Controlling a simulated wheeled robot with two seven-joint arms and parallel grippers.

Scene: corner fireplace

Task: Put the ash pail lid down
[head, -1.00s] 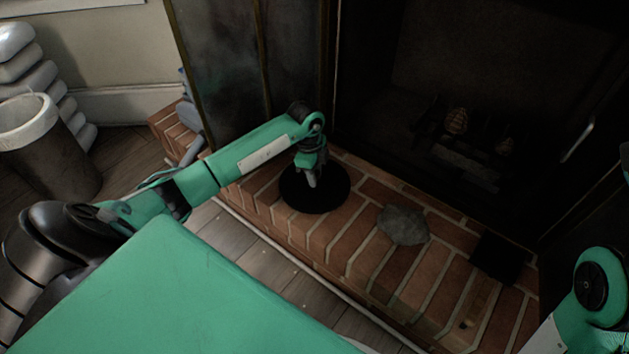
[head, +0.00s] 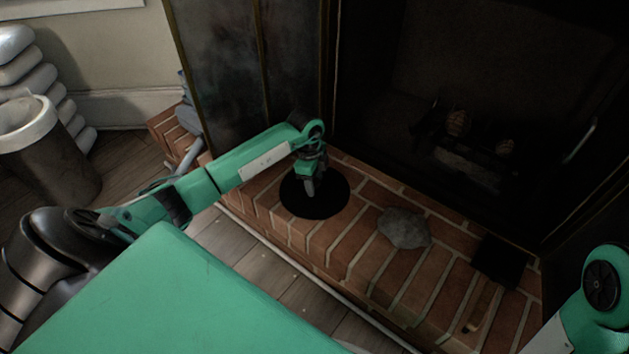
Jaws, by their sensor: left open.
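The ash pail lid is a round black disc (head: 328,204) on the brick hearth (head: 345,240), in front of the glass door panel. It looks flat on the bricks, though the dark picture hides its edge contact and any handle. My left gripper (head: 309,192) points down over the middle of the lid, with its jaws open. I cannot tell whether its fingertips still touch the lid. My right arm shows at the lower right, but its gripper is out of view.
A grey stone-like lump (head: 404,228) lies on the hearth right of the lid. A dark square object (head: 499,259) sits further right. The open dark firebox (head: 480,110) is behind. A bin (head: 45,150) with a pale rim stands at the left.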

